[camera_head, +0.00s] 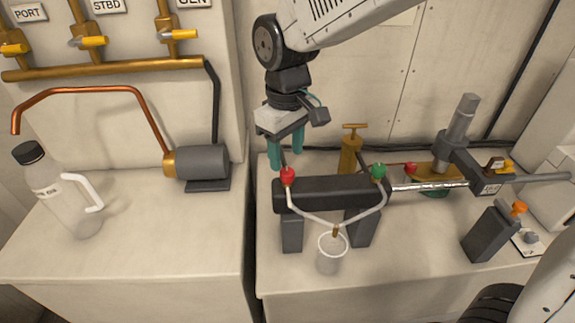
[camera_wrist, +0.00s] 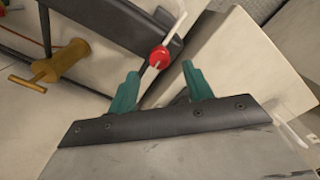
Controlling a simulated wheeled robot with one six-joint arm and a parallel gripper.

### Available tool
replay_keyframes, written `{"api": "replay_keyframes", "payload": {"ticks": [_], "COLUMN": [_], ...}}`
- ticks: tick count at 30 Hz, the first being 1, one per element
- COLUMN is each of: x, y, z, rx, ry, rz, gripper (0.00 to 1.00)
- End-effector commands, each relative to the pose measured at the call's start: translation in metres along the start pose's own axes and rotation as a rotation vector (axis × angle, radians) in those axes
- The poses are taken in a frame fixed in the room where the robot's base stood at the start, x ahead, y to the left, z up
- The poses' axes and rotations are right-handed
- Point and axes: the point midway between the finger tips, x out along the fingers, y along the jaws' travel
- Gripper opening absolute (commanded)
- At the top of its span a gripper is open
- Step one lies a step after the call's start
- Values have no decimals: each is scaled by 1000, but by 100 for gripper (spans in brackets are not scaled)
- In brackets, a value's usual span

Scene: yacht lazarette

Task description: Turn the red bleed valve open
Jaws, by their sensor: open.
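The red bleed valve (camera_head: 287,176) is a small red knob at the left end of a black cylinder (camera_head: 330,191). A clear hose runs from it down toward a cup (camera_head: 331,254). A green knob (camera_head: 378,171) sits at the cylinder's right end. My gripper (camera_head: 287,157) is open, its teal fingers pointing down just above and slightly left of the red knob. In the wrist view the red valve (camera_wrist: 159,57) shows just beyond the fingertips, between them and nearer the left one. I see no clear contact.
A brass hand pump (camera_head: 351,152) stands behind the cylinder. On the left counter are a clear bottle (camera_head: 68,200) and a grey motor (camera_head: 200,161).

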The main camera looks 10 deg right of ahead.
Motion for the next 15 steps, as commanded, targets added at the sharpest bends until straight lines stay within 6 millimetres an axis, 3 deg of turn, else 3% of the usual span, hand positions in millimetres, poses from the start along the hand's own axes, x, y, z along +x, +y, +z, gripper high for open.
{"api": "replay_keyframes", "payload": {"ticks": [6, 15], "x": [33, 44], "y": [0, 0], "z": [1, 1], "rx": [2, 2], "ry": [-4, 0], "rz": [-1, 0], "gripper": [50, 50]}}
